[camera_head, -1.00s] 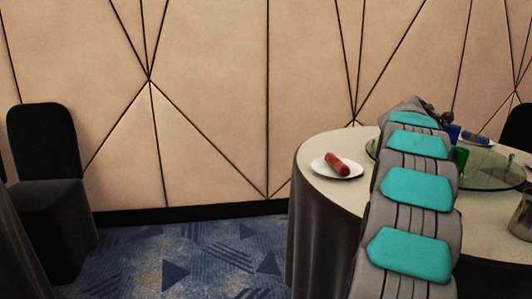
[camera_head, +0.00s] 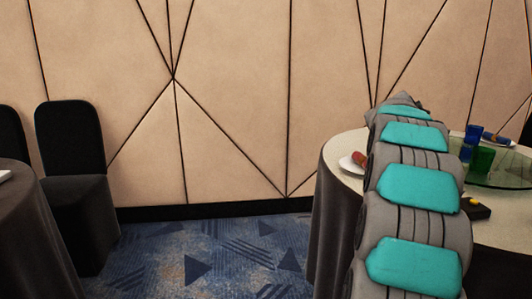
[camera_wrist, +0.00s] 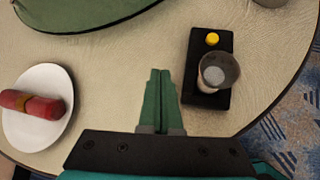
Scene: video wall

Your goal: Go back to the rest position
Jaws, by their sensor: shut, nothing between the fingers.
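My gripper (camera_wrist: 160,75) shows in the wrist view with its two green fingers pressed together and nothing between them. It is above the round table (camera_wrist: 110,95), between a white plate on the left and a black block on the right. In the head view my teal and grey arm stretches over the table (camera_head: 345,147), and the gripper itself is hidden or too small to tell.
A red roll (camera_wrist: 32,103) lies on the white plate (camera_wrist: 62,88). A metal cup (camera_wrist: 217,72) stands on the black block (camera_wrist: 208,98) with a yellow knob (camera_wrist: 212,38). Blue glasses (camera_head: 472,134) and a green glass (camera_head: 481,160) stand right of my arm. Chairs (camera_head: 70,145) stand left; carpet between is clear.

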